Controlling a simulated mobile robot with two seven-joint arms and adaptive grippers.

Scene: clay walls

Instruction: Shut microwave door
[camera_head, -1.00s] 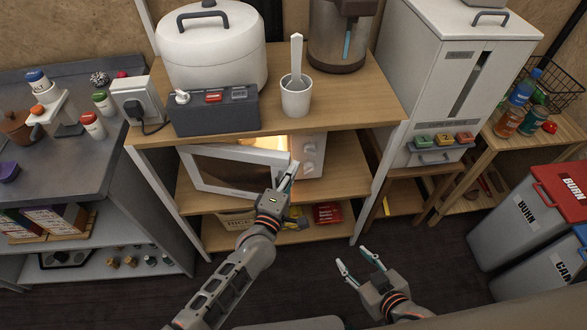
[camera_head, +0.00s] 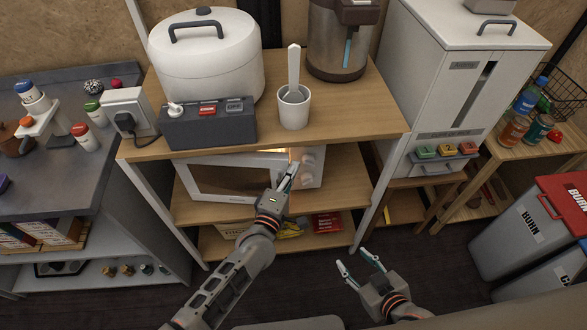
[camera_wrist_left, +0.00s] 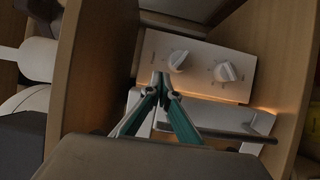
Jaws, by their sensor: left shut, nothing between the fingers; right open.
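A white microwave (camera_head: 312,160) stands on the middle shelf under the wooden top. Its door (camera_head: 205,180) has a dark window and is slightly ajar, with warm light showing along its top edge. My left gripper (camera_head: 289,178) is shut and empty at the door's right edge, just left of the control knobs. The left wrist view shows its closed fingertips (camera_wrist_left: 160,82) in front of the panel with two knobs (camera_wrist_left: 228,71), and the door edge (camera_wrist_left: 235,135) below them. Contact with the door cannot be told. My right gripper (camera_head: 361,262) is open and empty above the dark floor.
The shelf top above holds a white rice cooker (camera_head: 205,65), a dark power box (camera_head: 207,123) and a white cup with a spoon (camera_head: 293,110). Shelf posts flank the microwave. Grey bins (camera_head: 520,220) stand at the right. The floor in front is clear.

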